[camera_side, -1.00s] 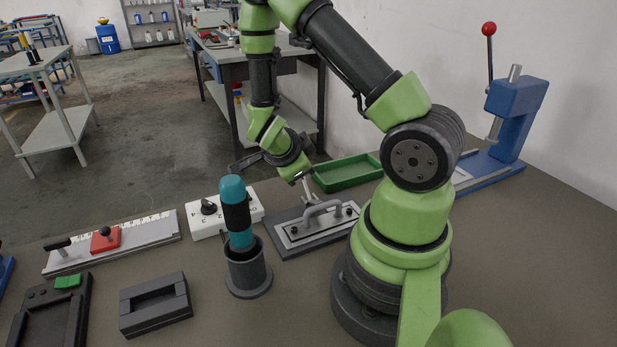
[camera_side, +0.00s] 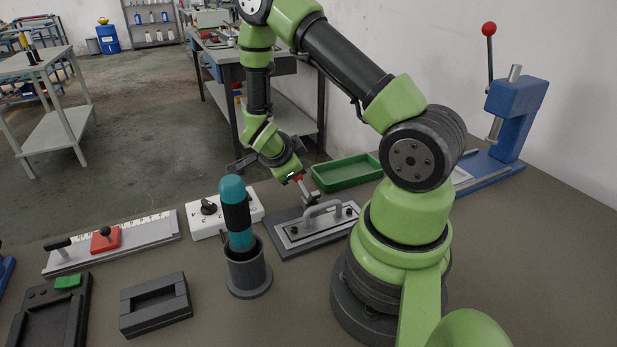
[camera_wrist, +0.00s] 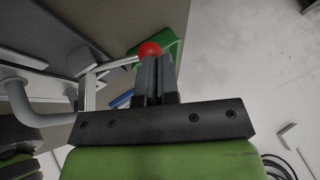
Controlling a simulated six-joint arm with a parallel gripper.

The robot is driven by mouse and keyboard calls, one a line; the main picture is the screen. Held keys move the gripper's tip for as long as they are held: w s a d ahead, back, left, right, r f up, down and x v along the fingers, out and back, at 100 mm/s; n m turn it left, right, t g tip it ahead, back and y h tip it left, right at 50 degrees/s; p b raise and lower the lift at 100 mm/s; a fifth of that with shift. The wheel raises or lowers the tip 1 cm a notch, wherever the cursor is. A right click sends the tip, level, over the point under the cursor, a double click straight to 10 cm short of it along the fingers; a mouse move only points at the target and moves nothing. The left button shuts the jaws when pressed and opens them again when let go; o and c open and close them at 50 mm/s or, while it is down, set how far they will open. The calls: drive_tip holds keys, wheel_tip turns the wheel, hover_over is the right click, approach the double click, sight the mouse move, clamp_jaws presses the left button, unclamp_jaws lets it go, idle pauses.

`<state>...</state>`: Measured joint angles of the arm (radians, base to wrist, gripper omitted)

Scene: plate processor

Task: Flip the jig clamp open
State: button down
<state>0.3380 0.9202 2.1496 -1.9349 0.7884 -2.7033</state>
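The jig (camera_side: 287,250) is a dark base with a light plate, right of centre in the side view. A grey looped bar (camera_side: 322,207) stands over the plate. The clamp lever (camera_side: 306,191) rises at a tilt from the jig's back and ends in a red knob (camera_side: 298,178). The knob also shows in the wrist view (camera_wrist: 149,49). My gripper (camera_side: 294,179) is at the knob. In the wrist view its fingers (camera_wrist: 156,62) are close together, with the knob at their tips and not visibly between them. I cannot tell whether they touch it.
A green tray (camera_side: 345,172) lies behind the jig. A white box with a dial (camera_side: 206,225) and a teal-and-black tool (camera_side: 236,210) in a dark holder (camera_side: 248,282) stand left of it. A blue press (camera_side: 514,115) stands at the right.

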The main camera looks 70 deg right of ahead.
drive_tip(key=shift+f, duration=0.1)
idle(0.3)
drive_tip(key=v, duration=0.7)
drive_tip(key=shift+a+r, duration=0.15)
drive_tip(key=shift+r, duration=0.15)
drive_tip(key=shift+w, duration=0.1)
drive_tip(key=s+a+r+n+t+y, duration=0.4)
drive_tip(key=a+r+n, duration=0.4)
drive_tip(key=n, duration=0.3)
drive_tip(key=s+a+r+n+t+y, duration=0.3)
drive_tip(key=s+a+r+n+y, duration=0.2)
drive_tip(key=a+r+n, duration=0.4)
wheel_tip(320, 180, up, 2)
drive_tip(key=n+y, duration=0.1)
drive_tip(key=n, duration=0.2)
drive_tip(key=shift+s+r+n+t, duration=0.2)
drive_tip(key=shift+s+n+t, duration=0.1)
drive_tip(key=shift+t, duration=0.1)
